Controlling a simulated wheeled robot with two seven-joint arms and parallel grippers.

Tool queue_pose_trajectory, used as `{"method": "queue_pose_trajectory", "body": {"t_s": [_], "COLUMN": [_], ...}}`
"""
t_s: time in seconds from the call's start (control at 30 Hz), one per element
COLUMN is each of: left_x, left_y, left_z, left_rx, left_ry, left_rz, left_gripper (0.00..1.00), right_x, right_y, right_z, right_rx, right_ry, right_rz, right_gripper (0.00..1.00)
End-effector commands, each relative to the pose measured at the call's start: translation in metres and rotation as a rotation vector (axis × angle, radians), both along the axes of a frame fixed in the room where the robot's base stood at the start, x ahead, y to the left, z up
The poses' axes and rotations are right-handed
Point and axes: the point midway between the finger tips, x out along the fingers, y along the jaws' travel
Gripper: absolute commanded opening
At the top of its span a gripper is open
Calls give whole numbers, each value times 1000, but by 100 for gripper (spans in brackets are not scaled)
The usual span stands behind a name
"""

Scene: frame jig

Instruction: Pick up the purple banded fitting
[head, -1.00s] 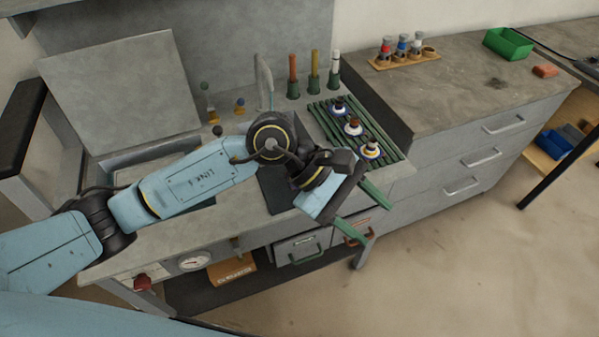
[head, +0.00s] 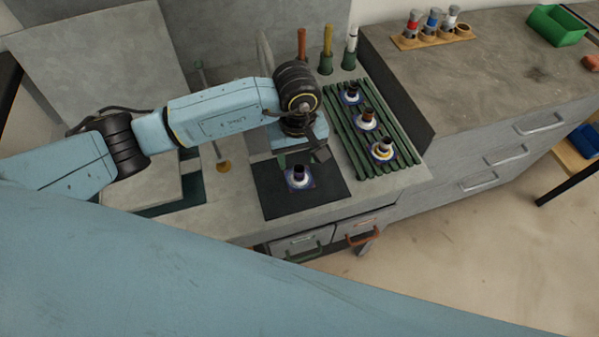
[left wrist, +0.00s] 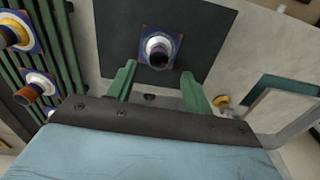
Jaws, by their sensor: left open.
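A fitting (head: 298,177) with a dark top, a pale lilac-white band and a square purple-blue base stands upright on the black mat (head: 330,190). It also shows in the left wrist view (left wrist: 159,48), just beyond my fingertips and centred between them. I take it for the purple banded fitting, though its band colour is faint. My left gripper (head: 296,162) is open and empty, behind and above the fitting; its green fingers (left wrist: 158,70) show apart in the left wrist view, with no clear contact. My right gripper is not in view.
A green slatted rack (head: 345,140) right of the mat holds three similar fittings; the nearest (head: 382,149) has a yellow band. Upright coloured handles (head: 327,45) stand in holders behind. A wooden rack (head: 432,37) of small bottles and a green bin (head: 556,25) are on the right counter.

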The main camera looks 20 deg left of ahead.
Motion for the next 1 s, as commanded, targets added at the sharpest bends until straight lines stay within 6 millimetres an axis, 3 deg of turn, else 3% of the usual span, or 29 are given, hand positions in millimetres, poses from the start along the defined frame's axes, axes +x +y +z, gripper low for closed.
{"method": "queue_pose_trajectory", "body": {"t_s": [0.17,0.3,0.5,0.77,1.0], "left_x": [-1,-5,-4,-4,-3], "left_y": [-2,-5,-5,-5,-5], "left_z": [-12,-32,-56,-58,-58], "left_rx": [-2,-2,-3,-2,-2], "left_ry": [2,6,1,-1,-1], "left_rz": [1,1,0,0,0], "left_gripper": [51,51,51,51,21], "right_x": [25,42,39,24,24], "right_y": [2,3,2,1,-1], "right_z": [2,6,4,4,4], "right_rx": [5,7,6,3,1], "right_ry": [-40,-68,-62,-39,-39], "right_rz": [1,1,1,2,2], "right_gripper": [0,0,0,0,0]}}
